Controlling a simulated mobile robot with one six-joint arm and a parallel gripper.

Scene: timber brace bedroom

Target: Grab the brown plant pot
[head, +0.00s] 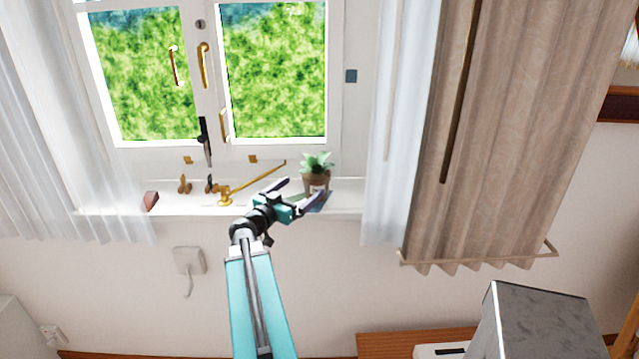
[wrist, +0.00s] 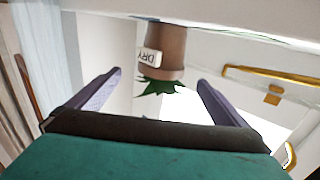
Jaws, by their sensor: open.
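The brown plant pot (head: 316,183) with a green plant stands on the white windowsill, right of the window's middle, in the head view. In the wrist view the pot (wrist: 168,52) appears upside down, with a white label reading "DRY" on its side. My gripper (head: 302,192) is open at the sill, close to the pot. In the wrist view its two purple fingers (wrist: 160,80) are spread to the left and right of the plant. The pot appears beyond the fingertips, and I see no contact. The near side of the pot is partly hidden by a finger in the head view.
A brass window stay (head: 250,186) lies along the sill left of the pot. Small brown figures (head: 184,185) and a reddish block (head: 150,201) stand farther left. A white sheer curtain (head: 395,150) hangs right of the pot, beside a beige curtain (head: 510,130).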

